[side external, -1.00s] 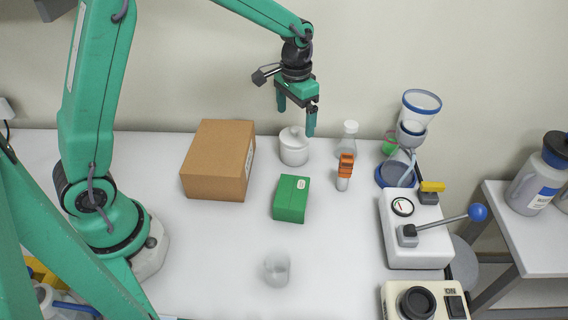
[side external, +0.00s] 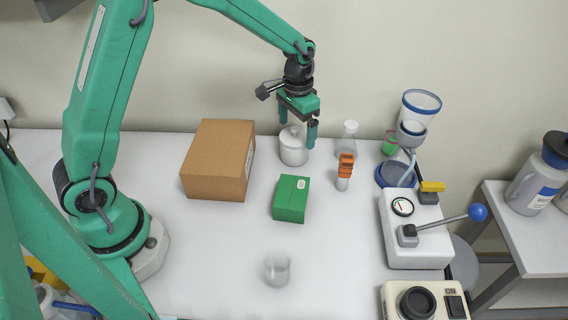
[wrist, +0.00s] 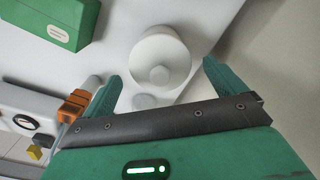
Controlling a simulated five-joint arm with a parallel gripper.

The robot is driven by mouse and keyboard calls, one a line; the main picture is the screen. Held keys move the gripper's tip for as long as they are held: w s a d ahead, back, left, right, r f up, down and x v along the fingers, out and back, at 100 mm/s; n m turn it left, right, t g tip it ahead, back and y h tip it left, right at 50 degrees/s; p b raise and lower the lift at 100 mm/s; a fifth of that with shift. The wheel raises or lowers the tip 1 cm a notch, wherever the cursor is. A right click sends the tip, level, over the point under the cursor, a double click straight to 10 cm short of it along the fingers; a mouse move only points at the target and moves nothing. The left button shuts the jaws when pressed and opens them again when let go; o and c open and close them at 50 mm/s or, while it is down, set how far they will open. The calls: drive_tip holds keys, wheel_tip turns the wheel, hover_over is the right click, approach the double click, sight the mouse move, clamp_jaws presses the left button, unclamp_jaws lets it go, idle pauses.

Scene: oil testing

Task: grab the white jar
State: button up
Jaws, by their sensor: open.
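The white jar (side external: 293,150) is a round lidded pot with a knob, standing on the white table near the wall. My gripper (side external: 297,137) is open around the jar's top in the side view, with one green finger to each side; the right finger partly covers the jar's edge. In the wrist view the jar (wrist: 160,57) is seen from above, beyond and between the two open fingers of my gripper (wrist: 163,75). I cannot tell whether either finger touches the jar.
A brown cardboard box (side external: 217,160) stands left of the jar and a green box (side external: 291,198) in front. A clear flask (side external: 347,139) and an orange-topped item (side external: 345,171) stand to the right. A glass beaker (side external: 277,269) is farther forward, with clear table around it.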

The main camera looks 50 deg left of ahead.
sight(296, 137)
drive_tip(key=shift+f, duration=2.4)
drive_tip(key=c, duration=1.1)
